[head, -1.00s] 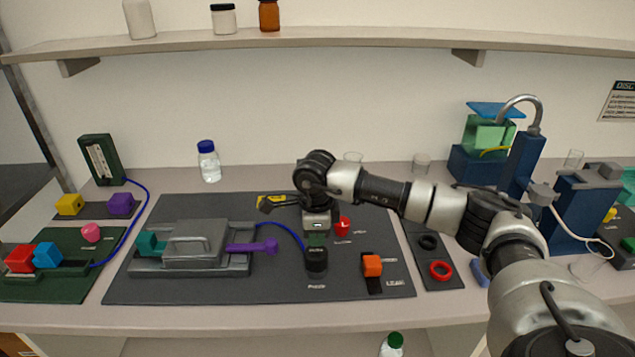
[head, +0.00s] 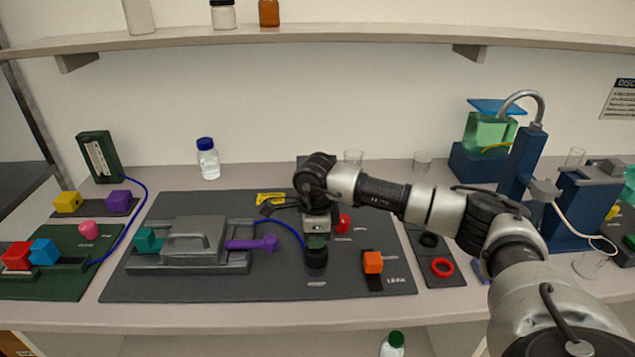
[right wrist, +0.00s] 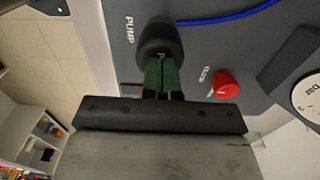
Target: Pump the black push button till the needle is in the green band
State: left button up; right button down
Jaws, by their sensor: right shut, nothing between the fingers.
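The black push button (head: 316,259) stands on the dark mat at the end of a blue tube. It also shows in the right wrist view (right wrist: 158,36), beside the label PUMP. My right gripper (head: 316,242) points down right over the button, shut and empty. In the right wrist view its green fingertips (right wrist: 162,66) overlap the button's top; I cannot tell whether they press it. The white gauge face (right wrist: 308,94) shows only in part at the right edge of the right wrist view. Its needle and green band are not visible. My left gripper is not in view.
A red knob (head: 344,223) is close to the right of my gripper. A grey lidded block (head: 195,240) with a purple lever (head: 250,244) stands left of the button. An orange block (head: 373,262) is to the right. The mat in front of the button is bare.

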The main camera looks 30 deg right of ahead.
jog(key=shift+f+b, duration=1.15)
jog(key=shift+f, duration=0.55)
jog(key=shift+r+p, duration=1.65)
jog(key=shift+r, duration=1)
jog(key=shift+a, duration=0.1)
